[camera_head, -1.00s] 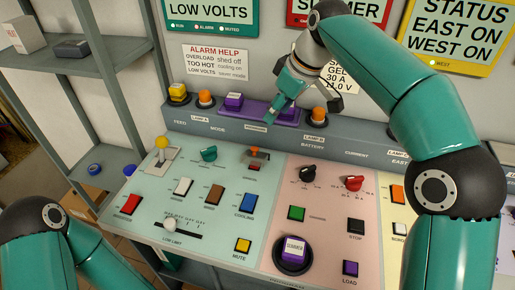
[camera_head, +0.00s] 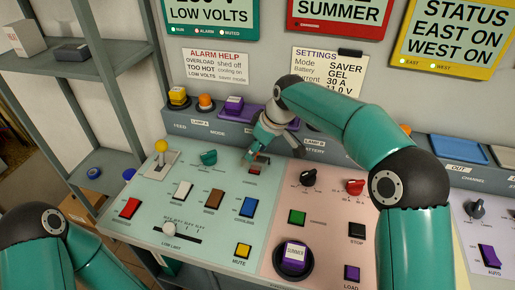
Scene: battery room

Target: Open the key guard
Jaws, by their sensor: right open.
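The small red-orange guard (camera_head: 254,170) sits on the pale green panel, between the green knob and the pink panel. It is partly hidden by my right gripper (camera_head: 257,160), which is open and reaches down over it from behind. Its fingertips are at or very close to the guard; I cannot tell whether they touch it. I cannot tell whether the guard is raised. My left arm shows at the lower left, but its gripper is out of view.
A green knob (camera_head: 208,157) lies left of the guard and a black knob (camera_head: 308,178) right of it. A blue switch (camera_head: 248,206) and a brown switch (camera_head: 214,199) are in front.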

